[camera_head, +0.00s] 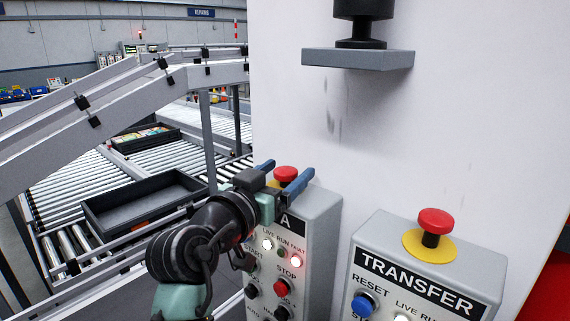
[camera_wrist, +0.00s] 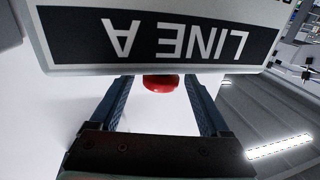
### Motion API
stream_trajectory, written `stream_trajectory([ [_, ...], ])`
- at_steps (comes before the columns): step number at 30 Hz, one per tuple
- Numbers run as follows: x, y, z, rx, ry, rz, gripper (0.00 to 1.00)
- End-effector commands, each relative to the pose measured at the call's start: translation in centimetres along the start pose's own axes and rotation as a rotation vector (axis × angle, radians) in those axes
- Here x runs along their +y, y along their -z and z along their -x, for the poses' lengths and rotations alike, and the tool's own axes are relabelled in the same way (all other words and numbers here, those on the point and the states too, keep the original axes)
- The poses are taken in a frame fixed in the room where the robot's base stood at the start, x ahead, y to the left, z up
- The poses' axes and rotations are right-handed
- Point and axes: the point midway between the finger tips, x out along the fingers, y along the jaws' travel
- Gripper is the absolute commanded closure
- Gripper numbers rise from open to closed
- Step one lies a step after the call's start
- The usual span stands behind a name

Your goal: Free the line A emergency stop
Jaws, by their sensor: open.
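The line A emergency stop is a red mushroom button (camera_head: 286,173) on top of the grey line A box (camera_head: 325,215). My gripper (camera_head: 283,174) is open, with its two blue fingers on either side of the red button. In the wrist view the red button (camera_wrist: 161,83) shows between the fingers (camera_wrist: 160,85), below the upside-down LINE A label (camera_wrist: 180,38). Whether the fingers touch the button I cannot tell. My gripper and wrist cover part of the box front.
A TRANSFER box (camera_head: 425,265) with its own red button (camera_head: 435,220) on a yellow collar stands to the right. A grey bracket (camera_head: 358,59) juts from the white wall above. Roller conveyors (camera_head: 75,190) with a black tray (camera_head: 145,205) lie to the left.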

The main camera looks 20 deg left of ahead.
Motion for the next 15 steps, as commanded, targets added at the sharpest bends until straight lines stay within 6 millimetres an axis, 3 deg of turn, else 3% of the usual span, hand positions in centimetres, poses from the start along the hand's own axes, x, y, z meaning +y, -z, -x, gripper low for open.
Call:
stream_trajectory([
  [10,0.01,-0.06,-0.35,-0.001,0.000,-0.001,0.22],
  [15,0.00,-0.05,-0.34,-0.001,0.000,0.000,0.52],
])
